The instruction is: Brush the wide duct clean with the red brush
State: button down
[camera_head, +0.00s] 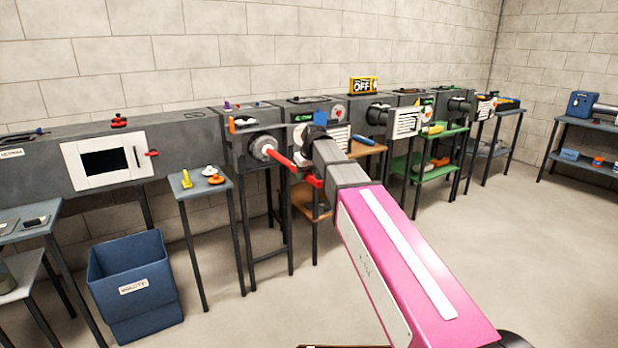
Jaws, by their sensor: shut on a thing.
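My gripper (301,173) is small and dark, partly hidden by my wrist. It is shut on the red handle of the red brush (282,160), whose end shows just right of the jaws. The handle slants up and left to a round grey duct mouth (262,147) on the front of the grey duct housing. The brush head is not clearly visible; I cannot tell how far it is inside the mouth. I cannot tell from this view whether this mouth is the wide duct. Other round dark openings show further right along the housing.
A small table (202,187) with yellow, white and orange items stands left of the duct mouth. A blue bin (134,285) is on the floor at left. Green shelves (440,172) stand right of my arm. The floor at right is clear.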

aim_at(282, 158)
jog(key=shift+w+a, duration=0.4)
jog(key=shift+w, duration=0.2)
jog(key=shift+w+a, duration=1.6)
jog(key=shift+w, duration=0.8)
jog(key=shift+w+a, duration=1.6)
jog(key=shift+w, duration=0.75)
jog(key=shift+w+a, duration=1.6)
jog(key=shift+w, duration=0.8)
jog(key=shift+s, duration=0.1)
jog(key=shift+s+d, duration=1.55)
jog(key=shift+s, duration=0.75)
jog(key=shift+s+d, duration=1.6)
jog(key=shift+s, duration=0.7)
jog(key=shift+s+d, duration=1.55)
jog(key=shift+s, duration=0.75)
jog(key=shift+w+a, duration=1.55)
jog(key=shift+w, duration=0.8)
jog(key=shift+w+a, duration=1.6)
jog(key=shift+w, duration=0.7)
jog(key=shift+w+a, duration=1.55)
jog(key=shift+w, duration=0.8)
